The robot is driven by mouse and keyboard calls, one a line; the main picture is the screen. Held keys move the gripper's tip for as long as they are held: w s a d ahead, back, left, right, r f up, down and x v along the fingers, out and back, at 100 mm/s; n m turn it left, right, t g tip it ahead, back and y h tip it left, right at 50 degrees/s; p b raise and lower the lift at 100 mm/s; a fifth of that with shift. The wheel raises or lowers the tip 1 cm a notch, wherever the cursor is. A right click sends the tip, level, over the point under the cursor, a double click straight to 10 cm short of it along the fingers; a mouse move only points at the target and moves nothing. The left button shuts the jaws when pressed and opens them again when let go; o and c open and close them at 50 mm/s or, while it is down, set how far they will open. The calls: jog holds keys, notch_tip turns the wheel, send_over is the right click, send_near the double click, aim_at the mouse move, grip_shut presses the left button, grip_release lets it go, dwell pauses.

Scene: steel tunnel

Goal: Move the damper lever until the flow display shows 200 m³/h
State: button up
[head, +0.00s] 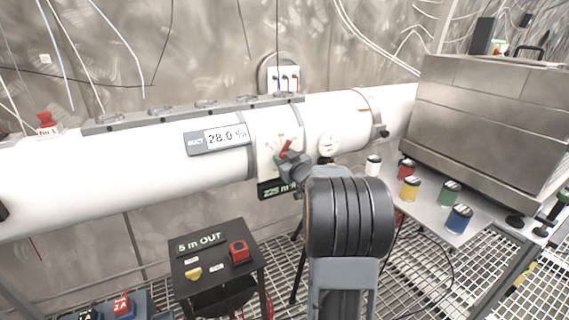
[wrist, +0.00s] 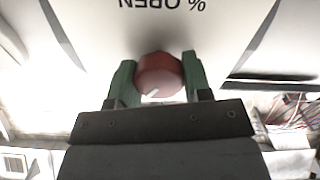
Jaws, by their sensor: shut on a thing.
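The damper lever's red knob (wrist: 158,75) sits between the green fingers of my gripper (wrist: 156,82) in the wrist view, and the fingers are shut on it. In the head view the red lever (head: 285,148) shows on the white plate (head: 268,160) on the duct, with my arm just below and right of it. The flow display (head: 277,189) under the plate reads about 225 m³/h; its right end is hidden by my arm. In the wrist view the plate (wrist: 215,30) carries the upside-down words "% OPEN".
A "DUCT 28.0" display (head: 218,138) is on the white duct (head: 90,170). A black stand (head: 215,255) marked "5 m OUT" is below. Several coloured jars, one yellow (head: 409,189), stand on a metal shelf (head: 440,215) at right, beside a large steel box (head: 490,120).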

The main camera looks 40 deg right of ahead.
jog(key=o, duration=0.9)
jog(key=shift+o, duration=0.2)
jog(key=s+a, duration=0.2)
jog(key=s, duration=1.1)
jog(key=shift+s+p, duration=0.3)
jog(key=shift+s, duration=0.05)
